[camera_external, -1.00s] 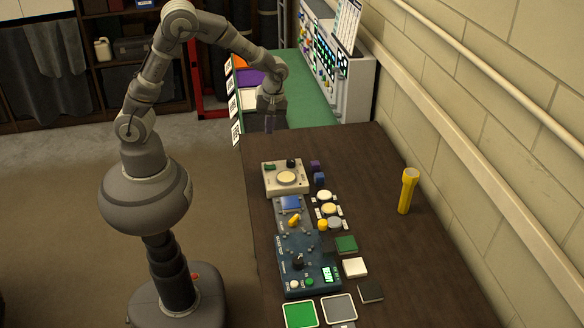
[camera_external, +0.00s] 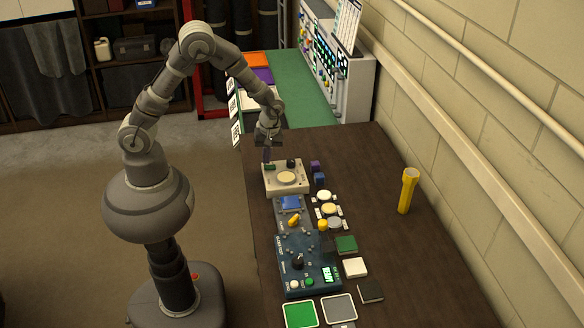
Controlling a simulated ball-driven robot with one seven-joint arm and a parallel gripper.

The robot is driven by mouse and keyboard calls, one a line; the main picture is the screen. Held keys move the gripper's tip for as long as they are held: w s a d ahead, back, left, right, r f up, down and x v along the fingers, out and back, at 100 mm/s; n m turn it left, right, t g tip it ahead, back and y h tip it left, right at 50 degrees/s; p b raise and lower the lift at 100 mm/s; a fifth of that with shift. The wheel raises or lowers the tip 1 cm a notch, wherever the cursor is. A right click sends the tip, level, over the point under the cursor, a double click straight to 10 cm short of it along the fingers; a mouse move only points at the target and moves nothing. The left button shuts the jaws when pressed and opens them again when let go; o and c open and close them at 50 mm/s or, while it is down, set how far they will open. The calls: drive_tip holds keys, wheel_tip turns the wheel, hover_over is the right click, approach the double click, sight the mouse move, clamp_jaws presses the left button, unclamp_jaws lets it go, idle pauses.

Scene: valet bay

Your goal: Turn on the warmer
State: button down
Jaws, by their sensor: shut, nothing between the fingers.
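The warmer appears to be the beige box (camera_external: 272,188) with a round cream plate (camera_external: 286,178) on top, at the far end of the dark table. A small green switch (camera_external: 270,167) sits at its far left corner and a black knob (camera_external: 291,163) at its far right. My gripper (camera_external: 267,155) is shut and empty, pointing down just above or at the green switch. I cannot tell whether the fingertips touch it. The switch's position is too small to read.
A dark blue control box (camera_external: 309,262) with a knob and a lit display stands nearer on the table (camera_external: 420,270). Small blue and purple blocks (camera_external: 319,178) lie right of the warmer. A yellow flashlight (camera_external: 408,190) stands upright at the right. The table's right side is mostly clear.

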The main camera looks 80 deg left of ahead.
drive_tip(key=shift+s+f, duration=0.1)
drive_tip(key=shift+f, duration=0.55)
drive_tip(key=shift+s+f, duration=0.1)
drive_tip(key=shift+f, duration=0.1)
drive_tip(key=shift+w+r+p, duration=0.25)
drive_tip(key=shift+w+p, duration=0.1)
drive_tip(key=shift+w, duration=0.45)
wheel_tip(320, 180, up, 14)
drive_tip(key=s+p, duration=0.1)
drive_tip(key=p, duration=0.5)
drive_tip(key=shift+s, duration=0.35)
